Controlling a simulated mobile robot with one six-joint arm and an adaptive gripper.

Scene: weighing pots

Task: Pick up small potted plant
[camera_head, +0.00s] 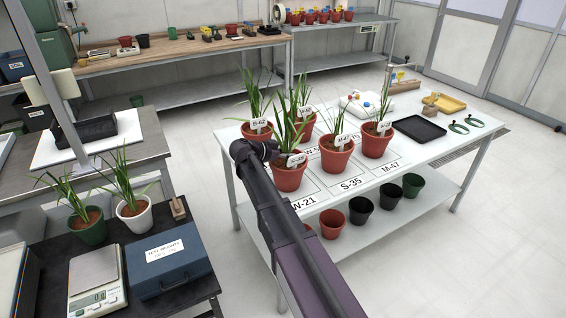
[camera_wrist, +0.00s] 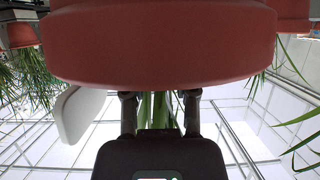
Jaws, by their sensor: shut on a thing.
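The small potted plant at the front left of the white table is a terracotta pot (camera_head: 290,177) with long green leaves and a white tag. My gripper (camera_head: 268,152) is at its left upper side and partly hidden by my own arm. In the wrist view the red pot (camera_wrist: 160,45) fills the top, with its leaves pointing down the picture. My gripper's two fingers (camera_wrist: 159,102) are at the rim edge, with green stems between them. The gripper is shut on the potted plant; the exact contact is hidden. I cannot tell whether the pot touches the table.
Several similar potted plants (camera_head: 376,140) stand close behind and to the right on the white table (camera_head: 400,168). A black tray (camera_head: 419,128) lies farther right. Empty pots (camera_head: 361,209) sit on the lower shelf. A scale (camera_head: 96,278) and blue case (camera_head: 168,262) are at lower left.

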